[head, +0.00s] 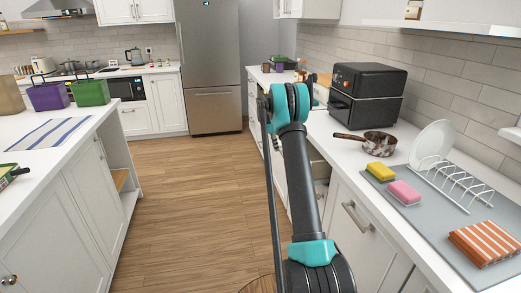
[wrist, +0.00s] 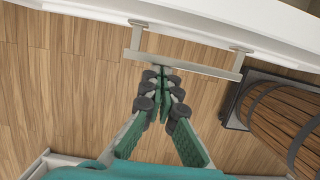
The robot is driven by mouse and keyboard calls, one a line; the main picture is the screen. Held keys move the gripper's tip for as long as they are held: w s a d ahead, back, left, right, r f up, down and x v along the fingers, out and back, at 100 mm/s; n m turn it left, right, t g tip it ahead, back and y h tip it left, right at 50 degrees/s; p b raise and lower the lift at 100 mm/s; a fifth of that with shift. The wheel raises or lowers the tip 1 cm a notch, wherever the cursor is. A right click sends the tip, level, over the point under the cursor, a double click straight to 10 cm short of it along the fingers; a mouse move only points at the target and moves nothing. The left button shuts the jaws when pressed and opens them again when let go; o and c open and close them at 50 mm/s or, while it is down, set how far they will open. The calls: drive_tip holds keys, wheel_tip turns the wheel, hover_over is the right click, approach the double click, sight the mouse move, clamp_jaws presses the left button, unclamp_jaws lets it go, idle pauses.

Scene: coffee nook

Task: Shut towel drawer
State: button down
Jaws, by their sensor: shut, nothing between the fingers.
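In the wrist view, a white drawer front (wrist: 85,12) runs along the top, with a pale metal bar handle (wrist: 205,67) on two posts. I take this to be the towel drawer. My gripper (wrist: 163,74) is shut and empty, with its green fingers together. Its tips are at the handle bar; I cannot tell whether they touch it. In the head view, my arm hides the gripper and most of the drawer. A drawer (head: 316,158) right of my arm seems to stand out from the right counter.
A wooden barrel (wrist: 285,120) stands on a dark base at the right of the wrist view. The right counter holds a black oven (head: 365,92), a pan (head: 378,143) and a dish rack (head: 455,185).

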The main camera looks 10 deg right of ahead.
drive_tip(key=d, duration=1.2)
drive_tip(key=shift+d, duration=0.1)
drive_tip(key=a+r, duration=0.7)
drive_tip(key=r, duration=0.3)
drive_tip(key=s+a+r+m+t, duration=0.1)
drive_tip(key=s+a+m, duration=0.25)
drive_tip(key=s, duration=0.25)
drive_tip(key=s+a+r+m, duration=0.2)
drive_tip(key=s+a, duration=0.2)
drive_tip(key=s, duration=0.2)
drive_tip(key=s+a+f+m+t+y, duration=0.1)
drive_tip(key=s+a+f+m, duration=0.3)
drive_tip(key=s, duration=0.9)
drive_tip(key=s+a+f+m+t+y, duration=0.1)
drive_tip(key=s+a+f+m, duration=0.3)
drive_tip(key=s, duration=1)
drive_tip(key=s+a+f+m+t, duration=0.1)
drive_tip(key=s+a+f+m, duration=0.3)
drive_tip(key=s, duration=1)
drive_tip(key=shift+s+f+y, duration=0.25)
drive_tip(key=shift+f+y, duration=0.05)
drive_tip(key=shift+y, duration=0.1)
